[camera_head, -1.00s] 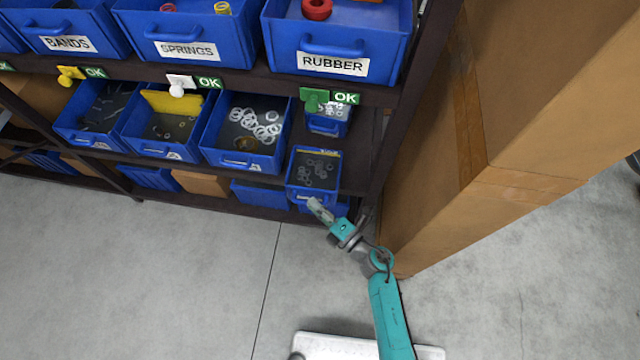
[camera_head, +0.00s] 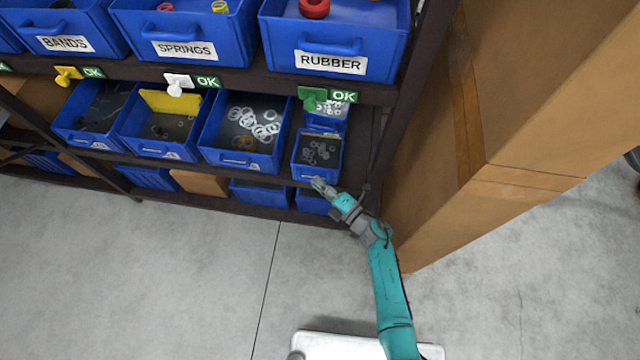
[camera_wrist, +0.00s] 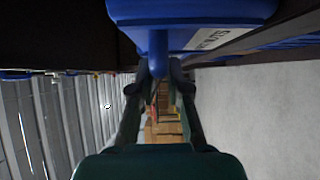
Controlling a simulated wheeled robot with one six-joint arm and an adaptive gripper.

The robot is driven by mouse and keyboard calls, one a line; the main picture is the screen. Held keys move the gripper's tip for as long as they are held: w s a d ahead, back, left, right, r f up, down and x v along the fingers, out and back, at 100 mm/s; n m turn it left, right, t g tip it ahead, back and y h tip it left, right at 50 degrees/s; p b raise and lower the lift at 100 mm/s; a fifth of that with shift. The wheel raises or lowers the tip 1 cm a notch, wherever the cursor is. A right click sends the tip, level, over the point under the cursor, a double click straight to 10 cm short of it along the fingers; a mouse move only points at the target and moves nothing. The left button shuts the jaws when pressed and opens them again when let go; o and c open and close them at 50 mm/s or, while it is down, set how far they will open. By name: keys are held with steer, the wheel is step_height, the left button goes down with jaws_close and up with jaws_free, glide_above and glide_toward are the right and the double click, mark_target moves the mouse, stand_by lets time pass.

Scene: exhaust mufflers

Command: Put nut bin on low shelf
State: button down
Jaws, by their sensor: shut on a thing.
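The nut bin (camera_head: 318,153) is a small blue bin with grey nuts in it, at the right end of the low shelf (camera_head: 262,177). My gripper (camera_head: 320,184) is at its front and shut on it. In the wrist view the bin (camera_wrist: 190,10) fills the top, with part of a white label, and my gripper (camera_wrist: 158,88) has its two fingers around a blue part below it, likely the handle. The bin looks about level, at the shelf's front. Whether its base touches the shelf board cannot be told.
A blue bin of white rings (camera_head: 245,130) stands to the left, and another small blue bin (camera_head: 326,118) stands behind. The dark shelf post (camera_head: 395,125) and large cardboard boxes (camera_head: 440,190) are close on the right. The upper shelf with the RUBBER bin (camera_head: 335,45) overhangs. Floor in front is clear.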

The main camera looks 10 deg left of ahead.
steer(key=c, duration=1.1)
jaws_free()
steer(key=shift+c, duration=0.2)
steer(key=v, duration=1.2)
steer(key=shift+s, duration=0.1)
